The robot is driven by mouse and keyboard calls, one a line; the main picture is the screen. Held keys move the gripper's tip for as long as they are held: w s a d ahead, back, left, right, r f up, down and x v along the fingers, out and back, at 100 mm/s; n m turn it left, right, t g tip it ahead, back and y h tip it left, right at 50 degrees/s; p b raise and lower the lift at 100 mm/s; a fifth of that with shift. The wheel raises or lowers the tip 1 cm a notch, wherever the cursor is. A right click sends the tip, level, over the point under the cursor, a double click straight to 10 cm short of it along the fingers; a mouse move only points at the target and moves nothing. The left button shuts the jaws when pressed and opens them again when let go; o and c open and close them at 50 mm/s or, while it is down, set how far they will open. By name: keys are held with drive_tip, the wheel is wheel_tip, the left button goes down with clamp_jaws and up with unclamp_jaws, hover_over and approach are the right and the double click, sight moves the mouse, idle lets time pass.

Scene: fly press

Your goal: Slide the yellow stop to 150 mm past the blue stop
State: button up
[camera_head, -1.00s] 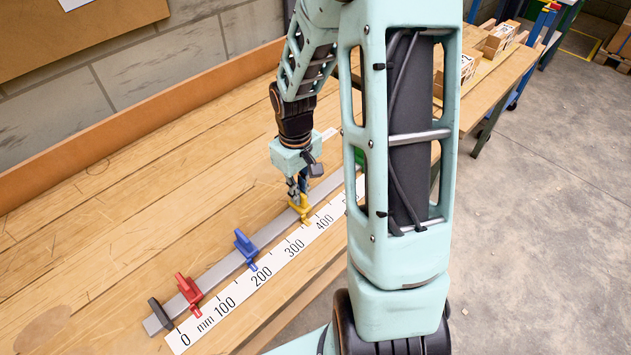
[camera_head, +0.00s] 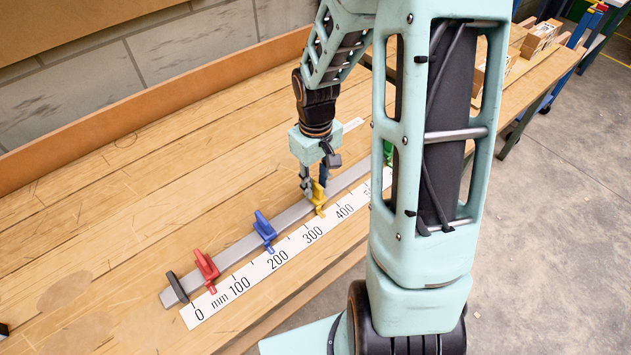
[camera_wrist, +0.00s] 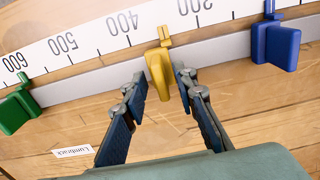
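The yellow stop (camera_head: 318,194) sits on the grey rail (camera_head: 237,249), its pointer roughly midway between 300 and 400 on the scale (camera_head: 262,267). The blue stop (camera_head: 264,228) is to its left, its pointer near 200. My gripper (camera_head: 315,186) is down at the yellow stop. In the wrist view, my gripper's fingers (camera_wrist: 160,82) stand one on each side of the yellow stop (camera_wrist: 158,72), with narrow gaps showing. I cannot tell whether either fingertip touches it. The blue stop (camera_wrist: 275,44) is at the right there.
A red stop (camera_head: 206,267) sits near 50 to 100, and a dark end piece (camera_head: 177,287) near 0. A green stop (camera_wrist: 17,108) is at the far end, near 600. A small label (camera_wrist: 73,151) lies on the wooden bench.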

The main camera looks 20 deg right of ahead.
sight(316, 182)
wheel_tip(316, 182, up, 12)
idle(0.4)
drive_tip(key=shift+f, duration=0.15)
